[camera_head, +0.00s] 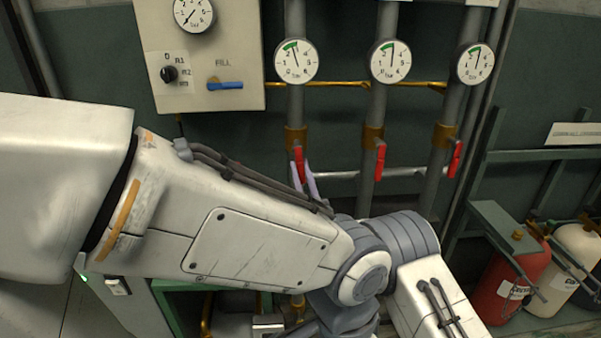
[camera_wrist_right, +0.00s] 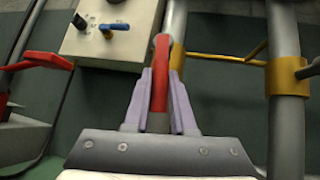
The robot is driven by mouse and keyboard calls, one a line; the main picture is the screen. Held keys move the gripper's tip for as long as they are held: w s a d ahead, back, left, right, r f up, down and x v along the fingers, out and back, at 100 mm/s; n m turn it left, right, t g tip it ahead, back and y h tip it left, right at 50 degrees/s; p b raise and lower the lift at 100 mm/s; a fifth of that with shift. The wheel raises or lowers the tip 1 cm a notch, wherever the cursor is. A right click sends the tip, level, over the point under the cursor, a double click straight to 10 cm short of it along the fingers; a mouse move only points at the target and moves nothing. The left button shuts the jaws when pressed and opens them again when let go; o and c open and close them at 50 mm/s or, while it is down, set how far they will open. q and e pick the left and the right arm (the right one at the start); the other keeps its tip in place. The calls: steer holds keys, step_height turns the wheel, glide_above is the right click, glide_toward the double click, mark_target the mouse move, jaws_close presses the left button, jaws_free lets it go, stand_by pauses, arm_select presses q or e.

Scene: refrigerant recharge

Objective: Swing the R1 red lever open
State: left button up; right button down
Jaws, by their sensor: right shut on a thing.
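Three red levers hang on three vertical grey pipes in the head view. The leftmost lever (camera_head: 299,164) points down along its pipe; no R1 label can be read on it. My right gripper (camera_head: 311,180) is at this lever, with pale purple fingers partly hidden behind a white arm. In the right wrist view, the right gripper (camera_wrist_right: 161,100) is shut on the red lever (camera_wrist_right: 161,70), with one finger on each side. The middle lever (camera_head: 380,160) and right lever (camera_head: 455,159) also point down. My left gripper is not in view.
A gauge (camera_head: 297,61) sits above the leftmost lever. A beige panel (camera_head: 235,45) with a selector knob and blue FILL handle (camera_head: 225,85) is to the left. A red cylinder (camera_head: 512,285) and a cream cylinder (camera_head: 570,262) stand at the right. The white arm crosses the foreground.

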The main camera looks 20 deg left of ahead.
mark_target(302, 181)
steer(key=c, duration=0.8)
jaws_free()
steer(key=shift+f, duration=0.1)
steer(key=shift+o, duration=0.2)
steer(key=b+v, duration=0.1)
steer(key=v, duration=0.6)
steer(key=shift+w+a+f+b, duration=0.15)
steer(key=shift+b, duration=0.2)
steer(key=b+v, duration=0.1)
steer(key=b, duration=0.2)
steer(key=b+v, duration=0.2)
steer(key=b, duration=0.2)
steer(key=shift+s+d+b, duration=0.25)
steer(key=shift+s+b, duration=0.05)
steer(key=shift+c, duration=0.3)
